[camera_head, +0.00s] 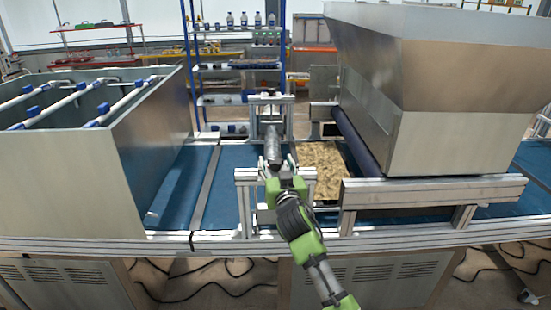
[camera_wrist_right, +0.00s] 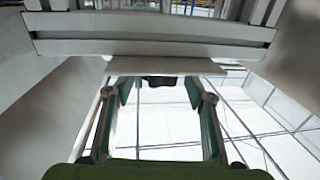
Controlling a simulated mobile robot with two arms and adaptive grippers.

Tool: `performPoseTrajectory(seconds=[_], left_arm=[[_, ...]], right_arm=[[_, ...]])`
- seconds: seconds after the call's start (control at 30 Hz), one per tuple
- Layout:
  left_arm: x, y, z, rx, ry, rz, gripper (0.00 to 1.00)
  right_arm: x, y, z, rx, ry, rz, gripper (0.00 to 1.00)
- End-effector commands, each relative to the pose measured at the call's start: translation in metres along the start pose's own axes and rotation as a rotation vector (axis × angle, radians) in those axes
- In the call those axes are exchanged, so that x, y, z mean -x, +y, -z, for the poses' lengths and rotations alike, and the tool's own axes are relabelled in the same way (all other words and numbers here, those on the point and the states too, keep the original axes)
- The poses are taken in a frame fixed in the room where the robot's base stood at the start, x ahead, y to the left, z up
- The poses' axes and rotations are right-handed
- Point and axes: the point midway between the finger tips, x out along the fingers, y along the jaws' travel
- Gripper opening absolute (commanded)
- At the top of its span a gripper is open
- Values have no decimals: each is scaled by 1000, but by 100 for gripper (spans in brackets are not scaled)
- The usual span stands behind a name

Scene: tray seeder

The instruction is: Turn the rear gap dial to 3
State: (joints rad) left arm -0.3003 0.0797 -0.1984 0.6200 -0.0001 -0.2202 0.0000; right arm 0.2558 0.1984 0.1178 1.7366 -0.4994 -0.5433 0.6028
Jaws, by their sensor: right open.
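My right gripper (camera_head: 275,179) reaches in from the bottom, at the front of the metal frame (camera_head: 247,178) around the roller (camera_head: 272,145). In the right wrist view my right gripper (camera_wrist_right: 160,88) is open, with its two fingers apart. A small dark knob-like part (camera_wrist_right: 160,81) shows between the fingertips, under the edge of a pale plate. It may be the rear gap dial; no scale or number can be read on it. In the head view my gripper and the frame hide this spot. My left gripper is not in view.
A metal crossbar (camera_wrist_right: 150,42) lies close above the fingers in the wrist view. A large steel hopper (camera_head: 440,100) stands at right, and a steel bin (camera_head: 150,120) at left. The blue belt (camera_head: 220,200) runs between, with a brown soil-like patch (camera_head: 322,165).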

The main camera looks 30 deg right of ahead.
Motion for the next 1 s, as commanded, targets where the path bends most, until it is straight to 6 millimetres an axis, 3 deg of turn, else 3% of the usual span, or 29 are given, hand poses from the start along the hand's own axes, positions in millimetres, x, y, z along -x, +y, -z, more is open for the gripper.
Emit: performPoseTrajectory(seconds=[0.2, 0.5, 0.67, 1.0], left_arm=[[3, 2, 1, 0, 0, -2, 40], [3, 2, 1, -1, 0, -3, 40], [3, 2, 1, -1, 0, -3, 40], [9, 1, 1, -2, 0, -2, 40]], right_arm=[[-14, 0, 0, 1, 0, 0, 49], [-16, 0, 0, 1, 0, 1, 49], [-16, 0, 0, 1, 0, 0, 10], [-15, 1, 1, 4, -1, 27, 11]])
